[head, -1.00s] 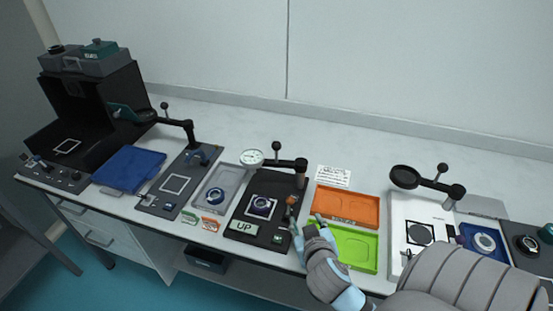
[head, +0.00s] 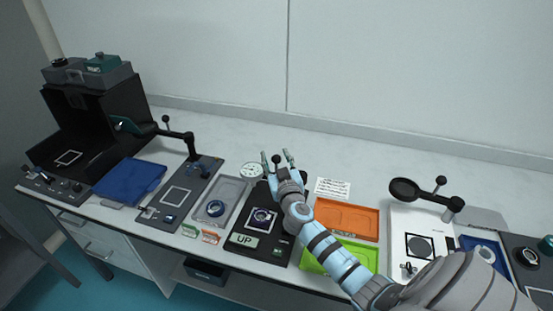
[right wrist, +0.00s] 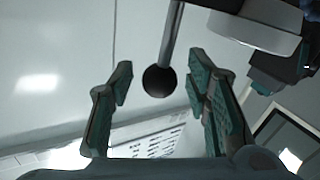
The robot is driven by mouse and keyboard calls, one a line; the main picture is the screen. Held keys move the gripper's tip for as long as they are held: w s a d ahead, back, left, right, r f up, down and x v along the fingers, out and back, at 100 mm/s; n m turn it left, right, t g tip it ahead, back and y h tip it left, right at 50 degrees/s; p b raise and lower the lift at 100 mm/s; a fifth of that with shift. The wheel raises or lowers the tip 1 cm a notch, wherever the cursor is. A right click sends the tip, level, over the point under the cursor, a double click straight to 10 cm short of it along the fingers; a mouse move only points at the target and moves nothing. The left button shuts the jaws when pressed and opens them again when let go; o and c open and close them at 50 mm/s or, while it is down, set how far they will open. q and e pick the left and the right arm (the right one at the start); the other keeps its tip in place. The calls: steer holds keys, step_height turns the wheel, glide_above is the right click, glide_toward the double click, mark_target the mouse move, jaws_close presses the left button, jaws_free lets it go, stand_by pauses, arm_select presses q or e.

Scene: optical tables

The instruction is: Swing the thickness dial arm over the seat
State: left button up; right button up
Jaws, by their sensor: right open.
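The thickness dial (head: 251,171) is a white round gauge on an arm at the back of a black plate (head: 240,223). A black ball knob on a stem (head: 276,159) rises from this arm; my right gripper hides most of the arm. The seat (head: 262,220) on the plate holds a dark ring-shaped part, and the dial is behind it. My right gripper (head: 275,155) is open, its fingers to either side of the knob in the picture. In the right wrist view the knob (right wrist: 160,81) shows between the open fingers, apparently untouched. My left gripper is not in view.
An orange tray (head: 372,222) and a green tray (head: 368,259) are right of the plate, a grey tray (head: 238,187) left. A magnifier on an arm (head: 403,189) stands at the right, another dark arm (head: 180,138) at the left. The back strip of table is clear.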

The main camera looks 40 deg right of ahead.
steer(key=shift+c, duration=0.4)
jaws_close()
